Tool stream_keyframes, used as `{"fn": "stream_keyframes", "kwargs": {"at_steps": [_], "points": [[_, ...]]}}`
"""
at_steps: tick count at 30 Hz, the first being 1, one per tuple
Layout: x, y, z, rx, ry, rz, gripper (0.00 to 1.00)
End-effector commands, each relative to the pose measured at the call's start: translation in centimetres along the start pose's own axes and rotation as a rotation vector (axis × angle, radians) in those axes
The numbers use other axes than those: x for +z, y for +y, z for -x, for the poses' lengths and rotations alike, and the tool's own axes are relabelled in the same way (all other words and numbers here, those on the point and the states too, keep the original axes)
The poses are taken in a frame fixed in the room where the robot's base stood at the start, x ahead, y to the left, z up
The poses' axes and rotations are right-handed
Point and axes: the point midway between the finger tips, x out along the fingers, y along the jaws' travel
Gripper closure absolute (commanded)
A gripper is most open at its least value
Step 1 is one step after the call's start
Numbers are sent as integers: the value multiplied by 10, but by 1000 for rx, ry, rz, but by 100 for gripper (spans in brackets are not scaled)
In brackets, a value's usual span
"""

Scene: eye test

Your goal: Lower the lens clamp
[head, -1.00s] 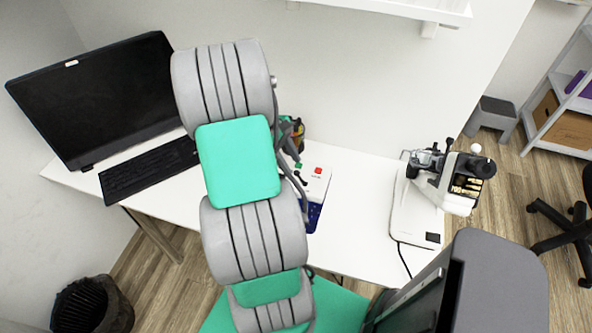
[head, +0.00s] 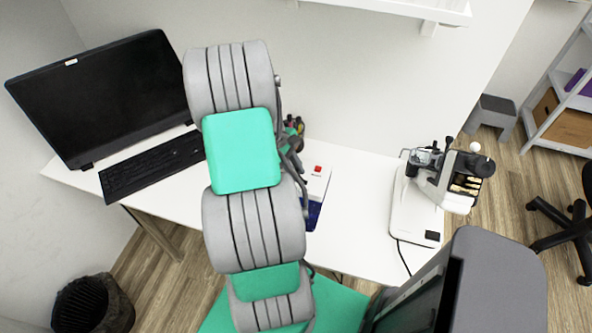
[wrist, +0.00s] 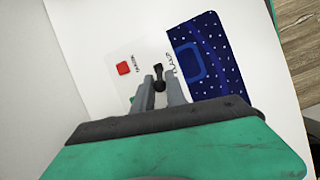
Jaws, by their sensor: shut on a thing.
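In the wrist view the red button (wrist: 124,68) and the blue panel (wrist: 207,60) are clear. A small black knobbed lever (wrist: 159,72), apparently the lens clamp, stands between them beside small lettering that is hard to read. My gripper (wrist: 160,86) has its two grey fingers on either side of this lever, shut on it. In the head view my fingers are hard to make out beside my arm.
A microscope-like instrument (head: 414,212) with a white base stands at the right. Coloured items (head: 293,126) sit behind my arm. The white desk (head: 360,205) is clear between device and instrument.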

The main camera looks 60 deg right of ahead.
Motion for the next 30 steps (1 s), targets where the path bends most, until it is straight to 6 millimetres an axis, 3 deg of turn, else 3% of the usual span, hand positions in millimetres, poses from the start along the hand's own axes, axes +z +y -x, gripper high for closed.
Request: {"fn": "stream_keyframes", "kwargs": {"at_steps": [19,30], "points": [[3,1,1,-7,36,-3,100],[19,4,-1,-51,264,-14,100]]}}
